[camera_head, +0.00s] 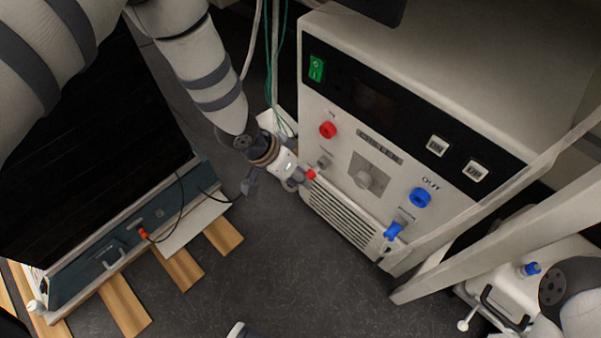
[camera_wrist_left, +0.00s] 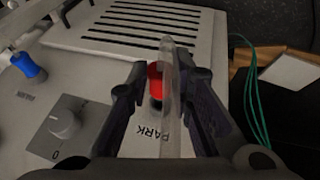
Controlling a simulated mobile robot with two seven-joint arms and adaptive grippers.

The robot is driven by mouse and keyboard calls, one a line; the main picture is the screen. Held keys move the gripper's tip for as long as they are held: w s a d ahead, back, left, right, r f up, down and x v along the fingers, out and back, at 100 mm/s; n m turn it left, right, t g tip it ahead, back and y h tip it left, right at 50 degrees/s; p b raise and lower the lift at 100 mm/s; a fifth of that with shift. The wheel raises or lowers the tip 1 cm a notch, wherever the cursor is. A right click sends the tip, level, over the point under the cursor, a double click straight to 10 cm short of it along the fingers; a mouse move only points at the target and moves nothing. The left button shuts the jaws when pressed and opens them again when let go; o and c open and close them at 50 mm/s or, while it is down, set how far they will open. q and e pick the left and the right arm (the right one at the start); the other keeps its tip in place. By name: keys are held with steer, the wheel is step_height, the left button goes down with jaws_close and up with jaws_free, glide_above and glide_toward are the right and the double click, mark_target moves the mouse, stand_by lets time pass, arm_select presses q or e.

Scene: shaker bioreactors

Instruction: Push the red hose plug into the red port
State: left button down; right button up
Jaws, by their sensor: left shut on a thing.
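The red port (camera_head: 328,129) is a round red socket on the upper left of the white unit's front panel, under a small label. My left gripper (camera_head: 303,181) is below it, near the panel's left edge, shut on the red hose plug (camera_head: 311,174). In the left wrist view the red plug (camera_wrist_left: 155,82) sits between the two fingers (camera_wrist_left: 158,95), with a translucent hose-like strip beside it. A PARK label shows on the panel just under the plug. I cannot tell whether the plug touches the panel. The red port is outside the wrist view.
A blue port (camera_head: 421,197) and a blue plug (camera_head: 393,231) are on the panel's right side. A grey knob (camera_head: 364,180) lies between. A green switch (camera_head: 316,68) is at upper left. Green hoses hang left of the unit. A dark-topped box (camera_head: 90,150) stands left.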

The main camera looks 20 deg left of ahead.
arm_select(q)
steer(key=s+p, duration=0.1)
steer(key=s+a+p, duration=0.1)
steer(key=shift+s, duration=0.4)
stand_by(0.3)
